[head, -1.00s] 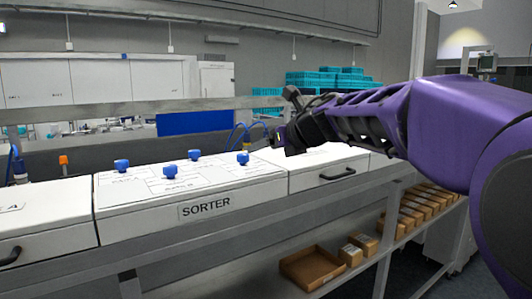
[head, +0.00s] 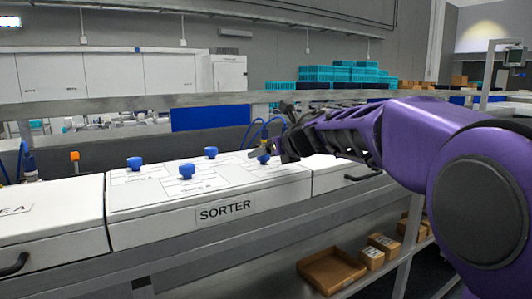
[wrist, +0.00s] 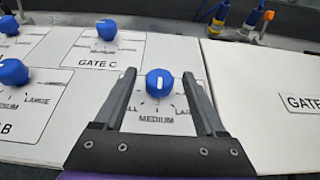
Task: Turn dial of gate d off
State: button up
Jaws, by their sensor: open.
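A blue dial (wrist: 159,83) sits between my gripper's fingertips in the wrist view. In the head view this dial (head: 263,158) is at the right of the sorter lid, partly behind my fingers. My gripper (wrist: 159,75) is open, one finger either side of the dial; I cannot tell whether they touch it. My gripper (head: 266,150) also shows in the head view.
The gate C dial (wrist: 106,28) is behind and left, and another blue dial (wrist: 13,72) is at the left. A white lid (wrist: 262,90) lies to the right. Cables and connectors (wrist: 254,20) stand at the back edge. A cardboard box (head: 331,270) is on the shelf below.

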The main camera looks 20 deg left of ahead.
grip_shut()
jog(key=shift+s+a+m+t+h, duration=0.15)
jog(key=shift+m+t+h, duration=0.35)
jog(key=shift+m+h, duration=0.1)
jog(key=shift+s+a+m+t+h, duration=0.1)
jog(key=shift+a+m+t+h, duration=0.05)
jog(key=shift+m+t+h, duration=0.5)
jog(key=shift+s+a+m+t+h, duration=0.15)
jog(key=shift+m+t+h, duration=0.3)
jog(key=shift+m+h, duration=0.35)
jog(key=shift+a+m+t+h, duration=0.15)
jog(key=shift+m+t+h, duration=0.55)
jog(key=shift+m+h, duration=1.3)
jog(key=m+h, duration=0.4)
jog(key=shift+w+a+h, duration=0.15)
jog(key=shift+a+h, duration=0.05)
jog(key=shift+h, duration=0.15)
jog(key=shift+f+m+g+h, duration=0.1)
jog(key=shift+m+g+h, duration=0.4)
jog(key=shift+m+h, duration=0.75)
jog(key=shift+a+m+h, duration=0.1)
jog(key=shift+m+h, duration=0.2)
jog(key=shift+h, duration=0.15)
